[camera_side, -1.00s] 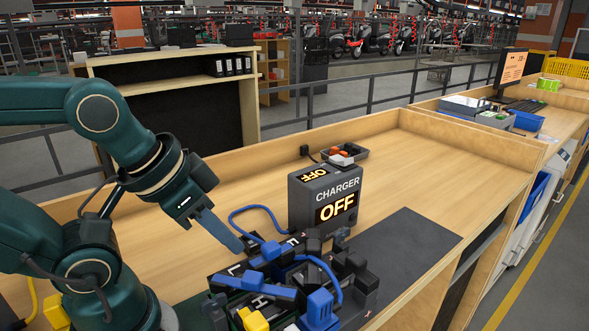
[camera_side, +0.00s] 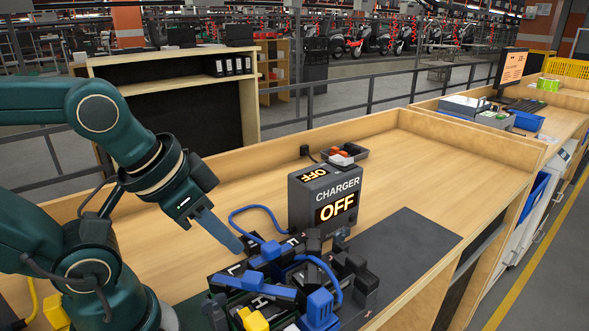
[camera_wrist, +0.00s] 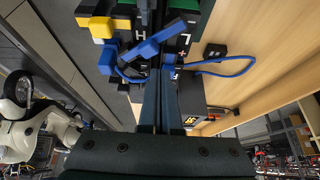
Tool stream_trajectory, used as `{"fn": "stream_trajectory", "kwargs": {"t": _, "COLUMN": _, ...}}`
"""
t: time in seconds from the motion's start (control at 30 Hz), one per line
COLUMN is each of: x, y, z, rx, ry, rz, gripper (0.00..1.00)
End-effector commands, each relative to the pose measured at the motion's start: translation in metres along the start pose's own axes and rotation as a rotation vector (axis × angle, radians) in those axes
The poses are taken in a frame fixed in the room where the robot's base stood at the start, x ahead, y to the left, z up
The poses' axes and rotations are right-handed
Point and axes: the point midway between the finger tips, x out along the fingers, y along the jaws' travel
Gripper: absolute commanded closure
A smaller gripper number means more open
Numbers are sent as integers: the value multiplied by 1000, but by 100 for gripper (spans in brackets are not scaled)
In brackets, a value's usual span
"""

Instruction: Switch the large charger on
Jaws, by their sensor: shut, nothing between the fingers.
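The large charger (camera_side: 304,205) is a dark grey box upright on the bench, with a lit "OFF" on its front and another on its top. In the wrist view the charger (camera_wrist: 190,97) is partly hidden behind my fingers. My gripper (camera_side: 240,247) points down to the right, in front and to the left of the charger and apart from it. Its blue-grey fingers are shut and empty. In the wrist view my gripper (camera_wrist: 160,72) is close to the blue lever and the black terminal blocks. I cannot tell whether it touches them.
A cluster of black blocks with blue levers (camera_side: 268,286) and a yellow piece (camera_side: 255,319) stands before the charger. A blue cable (camera_side: 245,209) loops at the charger's left. A small tray (camera_side: 355,158) with orange and white items sits behind. The bench (camera_side: 440,175) is clear to the right.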

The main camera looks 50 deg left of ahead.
Motion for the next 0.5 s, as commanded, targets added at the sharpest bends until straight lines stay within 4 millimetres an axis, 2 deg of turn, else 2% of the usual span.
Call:
{"fn": "stream_trajectory", "kwargs": {"t": 0.07, "x": -7, "y": 1, "z": -10, "rx": 22, "ry": 30, "rz": 6, "gripper": 100}}
{"fn": "stream_trajectory", "kwargs": {"t": 0.17, "x": -21, "y": 3, "z": -38, "rx": 47, "ry": 84, "rz": 14, "gripper": 100}}
{"fn": "stream_trajectory", "kwargs": {"t": 0.33, "x": -40, "y": 1, "z": -106, "rx": 74, "ry": 152, "rz": 20, "gripper": 100}}
{"fn": "stream_trajectory", "kwargs": {"t": 0.5, "x": -42, "y": -9, "z": -172, "rx": 84, "ry": 191, "rz": 18, "gripper": 100}}
